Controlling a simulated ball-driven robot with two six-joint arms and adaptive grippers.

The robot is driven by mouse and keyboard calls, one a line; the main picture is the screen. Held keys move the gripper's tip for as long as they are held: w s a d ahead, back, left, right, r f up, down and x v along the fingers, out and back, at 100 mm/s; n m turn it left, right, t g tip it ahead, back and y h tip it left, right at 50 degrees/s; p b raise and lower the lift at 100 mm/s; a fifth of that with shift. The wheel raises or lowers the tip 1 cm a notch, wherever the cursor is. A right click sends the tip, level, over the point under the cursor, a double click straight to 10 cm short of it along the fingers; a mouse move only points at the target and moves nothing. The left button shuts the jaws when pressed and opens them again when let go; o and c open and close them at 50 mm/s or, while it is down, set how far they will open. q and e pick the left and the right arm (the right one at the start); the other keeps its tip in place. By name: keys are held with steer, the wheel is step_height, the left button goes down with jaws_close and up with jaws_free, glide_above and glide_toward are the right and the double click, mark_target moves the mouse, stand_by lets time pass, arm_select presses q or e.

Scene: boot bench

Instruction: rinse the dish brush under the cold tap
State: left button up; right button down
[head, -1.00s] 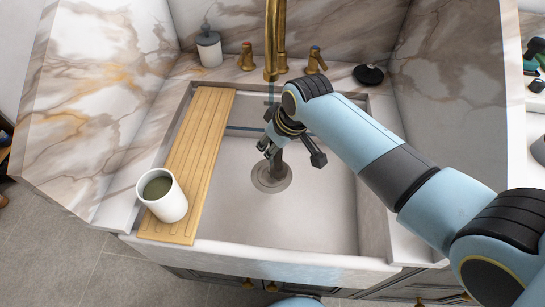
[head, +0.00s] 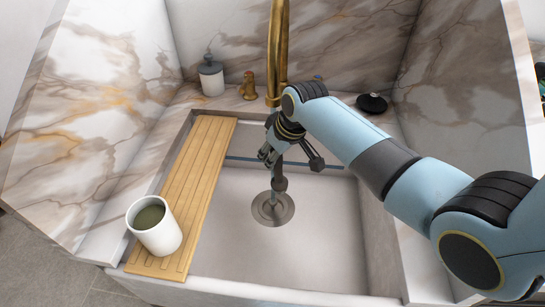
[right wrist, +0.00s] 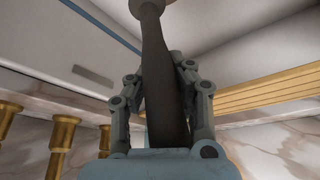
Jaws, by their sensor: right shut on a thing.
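My right gripper (head: 270,152) is over the back part of the sink, just below the brass tap (head: 277,55). It is shut on the dark handle of the dish brush (right wrist: 154,75), which runs between its fingers in the right wrist view. In the head view the dark brush (head: 279,178) hangs below the gripper, over the drain (head: 272,208). A pale round part shows at the brush's far end in the wrist view, cut by the frame. A faint bluish streak shows beside the brush; I cannot tell if it is water. My left gripper is out of view.
A wooden board (head: 190,190) lies along the sink's left side, with a white cup (head: 155,228) of greenish liquid on its front end. The sink's front is clear.

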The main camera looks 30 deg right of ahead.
stand_by(0.4)
steer(key=shift+s+d+p, duration=0.3)
steer(key=shift+d+p, duration=0.2)
steer(key=shift+d, duration=0.05)
steer(key=shift+w+a, duration=0.1)
steer(key=shift+a, duration=0.1)
steer(key=shift+w+a, duration=0.2)
steer(key=shift+a, duration=0.2)
steer(key=shift+s+d, duration=0.1)
steer(key=shift+d, duration=0.05)
steer(key=shift+s+d+p, duration=0.2)
steer(key=shift+d+p, duration=0.25)
steer(key=shift+p, duration=0.05)
steer(key=shift+a, duration=0.15)
